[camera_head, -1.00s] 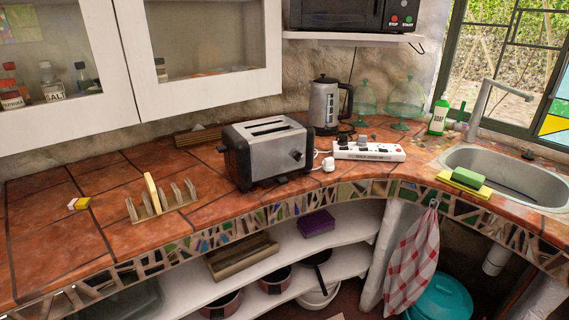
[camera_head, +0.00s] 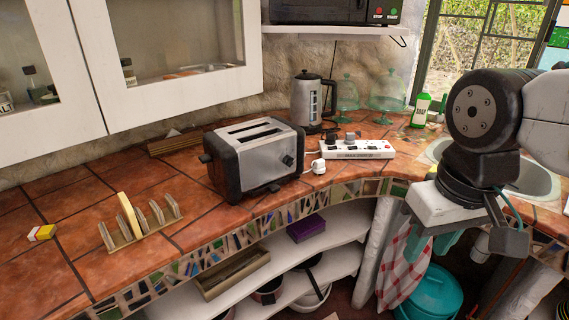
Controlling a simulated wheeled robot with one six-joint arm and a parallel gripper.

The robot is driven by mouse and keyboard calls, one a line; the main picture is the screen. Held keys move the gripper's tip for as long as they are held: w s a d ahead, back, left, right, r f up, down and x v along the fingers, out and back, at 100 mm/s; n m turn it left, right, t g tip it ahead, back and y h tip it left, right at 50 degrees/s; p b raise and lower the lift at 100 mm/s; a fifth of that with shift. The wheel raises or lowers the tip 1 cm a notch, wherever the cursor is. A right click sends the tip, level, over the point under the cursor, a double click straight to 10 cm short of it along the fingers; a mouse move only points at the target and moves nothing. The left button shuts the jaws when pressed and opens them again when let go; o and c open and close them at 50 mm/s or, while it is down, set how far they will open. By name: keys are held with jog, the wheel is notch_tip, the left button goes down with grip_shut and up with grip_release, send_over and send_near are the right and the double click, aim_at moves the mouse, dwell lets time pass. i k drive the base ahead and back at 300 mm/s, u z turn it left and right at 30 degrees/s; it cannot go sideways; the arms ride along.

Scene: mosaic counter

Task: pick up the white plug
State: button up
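The white plug (camera_head: 318,166) lies on the tiled counter, between the toaster (camera_head: 253,160) and the white power strip (camera_head: 358,153). A white cord shows beside it. My gripper (camera_head: 432,246) is in the right part of the picture, in front of the counter edge and to the right of the plug, well apart from it. It points down. Its two teal fingers look spread with nothing between them.
The power strip carries dark plugs. The kettle (camera_head: 311,103), glass domes (camera_head: 388,92) and green soap bottle (camera_head: 421,110) stand behind. A toast rack (camera_head: 140,225) and a small yellow-and-white block (camera_head: 41,233) are at left. My arm covers part of the sink (camera_head: 535,180).

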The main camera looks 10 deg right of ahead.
aim_at(319, 168)
jog(key=z, duration=0.15)
jog(key=i, duration=0.95)
jog(key=z, duration=0.45)
